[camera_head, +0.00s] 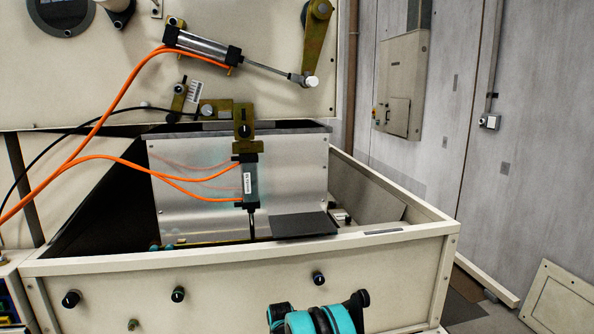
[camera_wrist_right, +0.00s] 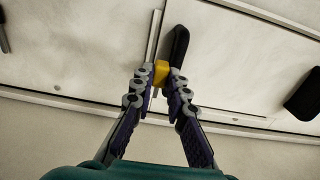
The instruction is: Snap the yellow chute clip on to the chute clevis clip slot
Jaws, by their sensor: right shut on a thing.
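The yellow chute clip (camera_wrist_right: 161,72) is between the fingertips of my right gripper (camera_wrist_right: 158,80), which is shut on it in the right wrist view. A thin silver rod (camera_wrist_right: 154,40) runs just left of the clip, and a dark rounded bar (camera_wrist_right: 179,46) is just right of it; I cannot tell whether either touches it. In the head view the lower cylinder (camera_head: 249,181) hangs upright with its rod pointing down into the hopper. I cannot make out the chute clevis or its clip slot for certain. My left gripper is not in view.
The hopper's front wall (camera_head: 230,268) carries dark knobs. A dark flap (camera_head: 304,225) sticks out inside. Orange hoses (camera_head: 118,98) run to both cylinders. My teal arm part (camera_head: 318,320) is low in front of the wall. The floor at right is mostly clear.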

